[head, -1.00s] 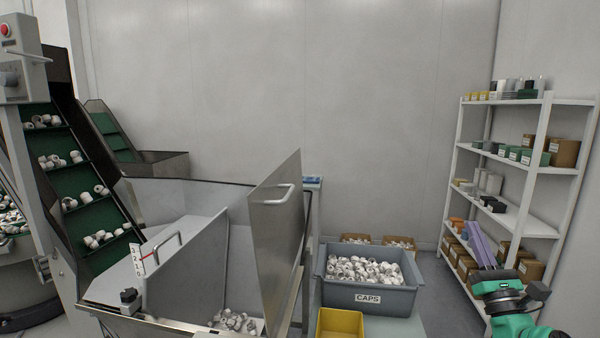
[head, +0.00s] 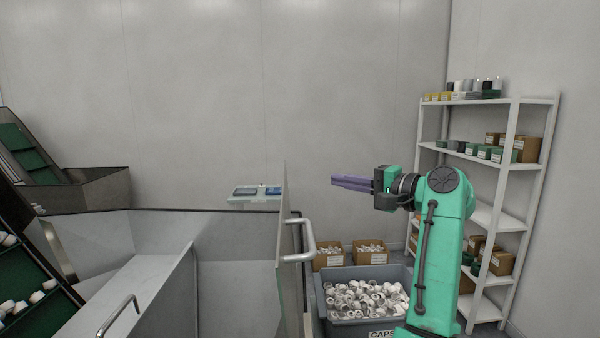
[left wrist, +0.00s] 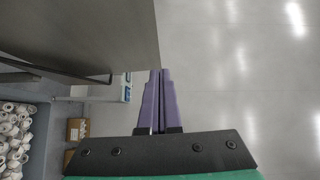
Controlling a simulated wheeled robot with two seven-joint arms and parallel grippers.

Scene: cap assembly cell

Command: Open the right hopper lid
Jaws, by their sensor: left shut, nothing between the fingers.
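The right hopper lid (head: 283,240) stands raised, nearly edge-on in the head view, with its bar handle (head: 302,242) on the right-hand face. My left gripper (head: 335,182) has purple fingers, shut and empty. It is to the right of the lid's upper part, pointing left, with a visible gap. In the left wrist view its fingertips (left wrist: 160,73) appear beside the lid's edge. My right gripper is out of view.
A grey bin of caps (head: 365,292) stands below my left arm, with two cardboard boxes (head: 350,255) behind it. A shelf rack (head: 510,200) stands at the right. The hopper's other panel with a handle (head: 117,315) is at the lower left.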

